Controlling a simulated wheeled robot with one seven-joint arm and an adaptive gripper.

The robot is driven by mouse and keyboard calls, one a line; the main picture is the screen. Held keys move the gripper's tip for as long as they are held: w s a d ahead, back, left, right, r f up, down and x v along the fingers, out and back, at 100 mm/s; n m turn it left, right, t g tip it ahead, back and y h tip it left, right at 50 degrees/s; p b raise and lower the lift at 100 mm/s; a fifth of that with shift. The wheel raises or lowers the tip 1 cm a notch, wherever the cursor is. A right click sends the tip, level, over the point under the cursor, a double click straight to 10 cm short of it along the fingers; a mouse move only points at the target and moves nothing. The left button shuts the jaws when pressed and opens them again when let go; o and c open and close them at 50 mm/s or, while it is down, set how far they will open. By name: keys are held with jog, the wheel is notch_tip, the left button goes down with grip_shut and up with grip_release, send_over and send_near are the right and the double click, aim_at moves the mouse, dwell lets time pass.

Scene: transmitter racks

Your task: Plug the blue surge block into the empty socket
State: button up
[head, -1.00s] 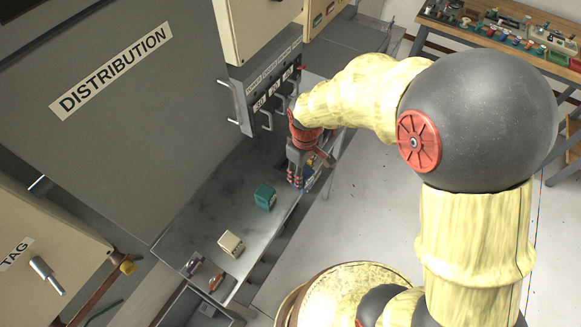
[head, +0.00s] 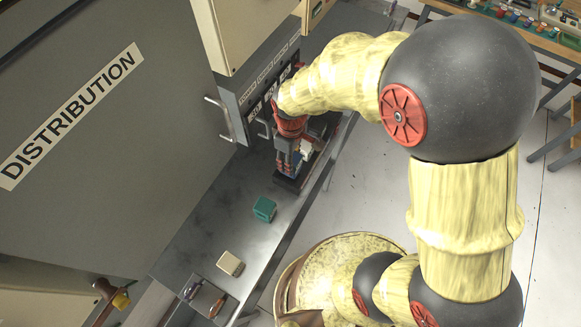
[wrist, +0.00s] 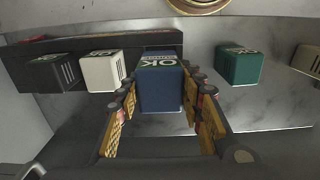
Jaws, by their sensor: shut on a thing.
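The blue surge block (wrist: 160,90), marked OK on its top, is between the two fingers of my gripper (wrist: 163,112) in the wrist view. My gripper is shut on it. Its far end meets a dark rail (wrist: 30,47) beside a white block (wrist: 102,72) and a black block (wrist: 48,75); I cannot tell whether it is lifted. In the head view my gripper (head: 287,168) points down at the bench below the cabinet panel, and hides most of the blue block. I cannot make out the empty socket.
A green block (head: 264,208) and a cream block (head: 230,263) stand on the metal bench (head: 222,225), toward the lower left of my gripper. Cabinet handles (head: 220,118) stick out close to my wrist. The grey DISTRIBUTION door (head: 110,150) is at left.

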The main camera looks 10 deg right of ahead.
jog(key=shift+f+b, duration=0.55)
jog(key=shift+f, duration=2.1)
jog(key=shift+f, duration=0.1)
jog(key=shift+f, duration=0.15)
jog(key=o, duration=1.3)
jog(key=shift+c, duration=0.2)
